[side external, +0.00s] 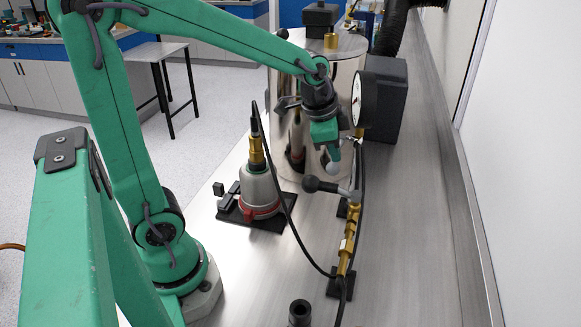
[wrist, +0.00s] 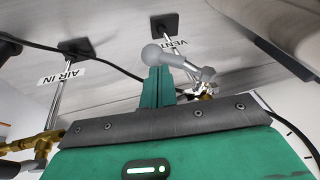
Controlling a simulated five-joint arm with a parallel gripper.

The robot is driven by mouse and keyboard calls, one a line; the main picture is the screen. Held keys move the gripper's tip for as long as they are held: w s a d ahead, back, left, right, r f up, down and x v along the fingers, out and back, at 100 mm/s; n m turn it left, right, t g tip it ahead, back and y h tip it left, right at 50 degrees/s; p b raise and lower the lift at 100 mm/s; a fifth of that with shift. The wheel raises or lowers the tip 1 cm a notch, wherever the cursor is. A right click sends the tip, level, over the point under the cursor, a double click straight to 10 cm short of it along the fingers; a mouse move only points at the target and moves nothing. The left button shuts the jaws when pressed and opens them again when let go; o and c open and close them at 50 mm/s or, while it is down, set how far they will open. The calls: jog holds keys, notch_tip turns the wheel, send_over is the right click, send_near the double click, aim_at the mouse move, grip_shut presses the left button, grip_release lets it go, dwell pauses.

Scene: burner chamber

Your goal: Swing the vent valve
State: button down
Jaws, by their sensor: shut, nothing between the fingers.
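The vent valve's handle is a grey lever with a pale ball knob (side external: 333,169). In the wrist view the knob (wrist: 152,55) lies just beyond my fingertips, and the lever (wrist: 185,66) runs right to a fitting beside the VENT label (wrist: 172,43). My gripper (side external: 331,158) points down in front of the steel cylinder, with the knob just below its tip. In the wrist view its green fingers (wrist: 158,74) are closed together and empty. I cannot tell whether they touch the knob.
A black-knobbed lever (side external: 311,184) is close left of the vent knob. Brass fittings (side external: 348,245) and a black hose run toward the front. A burner (side external: 259,190) stands left, a gauge (side external: 357,103) right, and the steel cylinder (side external: 285,120) behind. An AIR IN label (wrist: 62,75) also shows.

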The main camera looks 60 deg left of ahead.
aim_at(333, 164)
jog(key=shift+f, duration=0.65)
dwell(0.5)
jog(key=shift+w+a+f, duration=0.1)
jog(key=shift+a+f, duration=0.05)
jog(key=shift+f, duration=0.7)
jog(key=shift+w+a+f, duration=0.15)
jog(key=shift+a+f, duration=0.05)
jog(key=shift+f, duration=0.35)
jog(key=shift+w+a+f, duration=0.15)
jog(key=shift+f, duration=0.4)
jog(key=shift+w+a, duration=0.1)
jog(key=shift+w, duration=0.05)
jog(key=shift+w+r, duration=0.1)
jog(key=shift+r, duration=0.1)
jog(key=shift+v, duration=3.8)
